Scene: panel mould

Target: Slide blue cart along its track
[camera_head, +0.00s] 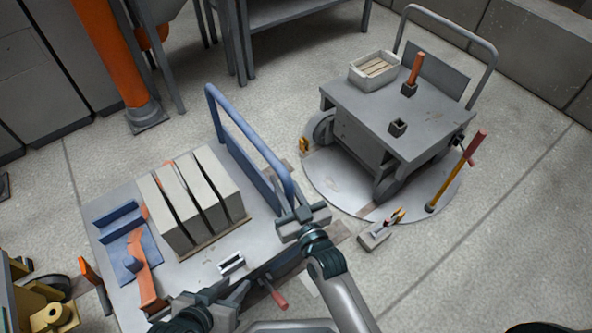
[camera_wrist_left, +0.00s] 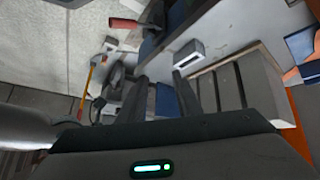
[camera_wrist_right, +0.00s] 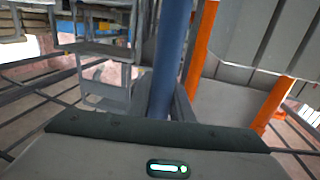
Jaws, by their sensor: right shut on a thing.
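The blue cart has a flat grey deck (camera_head: 195,255) and a blue push handle (camera_head: 250,135); several upright grey slabs (camera_head: 195,195) stand on the deck. My right gripper (camera_head: 298,217) is shut on the near right post of the handle; the blue post (camera_wrist_right: 171,55) runs up from between its fingers in the right wrist view. My left gripper (camera_head: 228,293) is over the deck's near edge, near a small grey bracket (camera_head: 232,263). Its fingers (camera_wrist_left: 163,95) are apart with nothing between them. The track is mostly hidden under the deck and my arms.
A grey cart (camera_head: 385,115) with a crate (camera_head: 374,70) stands on a round turntable plate (camera_head: 330,185) at right. A yellow lever with a red grip (camera_head: 457,170) and a small latch (camera_head: 377,234) are at its edge. An orange post (camera_head: 110,50) stands behind left. Floor at far right is clear.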

